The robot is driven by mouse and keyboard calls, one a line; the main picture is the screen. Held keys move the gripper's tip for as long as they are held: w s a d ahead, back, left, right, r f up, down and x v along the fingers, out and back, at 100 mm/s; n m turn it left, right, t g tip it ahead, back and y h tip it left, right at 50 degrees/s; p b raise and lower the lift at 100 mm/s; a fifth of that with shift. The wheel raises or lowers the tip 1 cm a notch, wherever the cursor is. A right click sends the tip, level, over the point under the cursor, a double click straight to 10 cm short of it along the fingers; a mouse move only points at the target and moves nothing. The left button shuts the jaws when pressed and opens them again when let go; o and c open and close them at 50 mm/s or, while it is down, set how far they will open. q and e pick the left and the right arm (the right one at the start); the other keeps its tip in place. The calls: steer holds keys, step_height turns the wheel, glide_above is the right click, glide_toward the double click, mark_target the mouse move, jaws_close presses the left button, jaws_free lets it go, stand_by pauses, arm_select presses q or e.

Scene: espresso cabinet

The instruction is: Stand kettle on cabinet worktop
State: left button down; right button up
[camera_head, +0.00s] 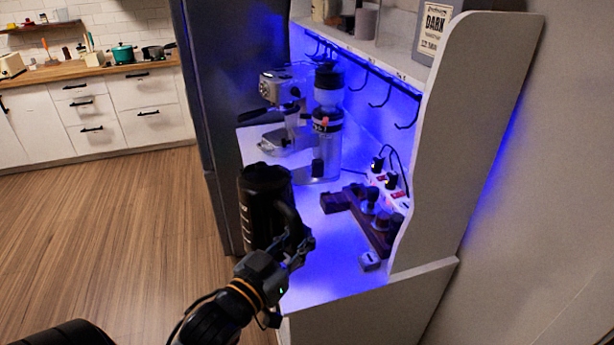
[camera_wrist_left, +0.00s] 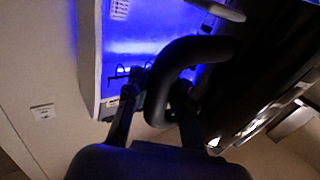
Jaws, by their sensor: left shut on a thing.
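The black kettle (camera_head: 262,205) is upright in the head view, at the front left edge of the cabinet worktop (camera_head: 325,272). I cannot tell whether its base touches the worktop. My left gripper (camera_head: 298,244) is shut on the kettle's handle, on the near right side. In the left wrist view the curved black handle (camera_wrist_left: 192,50) runs down between the fingers of my left gripper (camera_wrist_left: 160,92), with the dark kettle body to the right. The kettle's base is hidden in the wrist view. My right gripper is in neither view.
An espresso machine (camera_head: 284,105) and a grinder (camera_head: 327,125) stand at the worktop's back. A dark wooden stand (camera_head: 375,225) with tools, a power strip (camera_head: 390,188) and a small grey block (camera_head: 370,261) are on the right. Bare worktop lies between the kettle and the stand.

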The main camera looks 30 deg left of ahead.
arm_select(q)
steer(key=shift+s+a+r, duration=0.1)
steer(key=shift+a+r, duration=0.2)
steer(key=shift+r, duration=0.4)
steer(key=w+d+f+b, duration=0.1)
steer(key=w+d+f, duration=0.1)
steer(key=w+f, duration=1)
steer(key=shift+w+f+b, duration=0.35)
steer(key=shift+w+f, duration=0.05)
steer(key=shift+w, duration=0.4)
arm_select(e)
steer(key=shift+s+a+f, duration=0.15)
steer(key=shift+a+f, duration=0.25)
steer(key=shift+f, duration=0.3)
arm_select(q)
steer(key=c, duration=1.7)
jaws_free()
steer(key=shift+f, duration=0.3)
steer(key=o, duration=0.4)
steer(key=shift+o, duration=0.8)
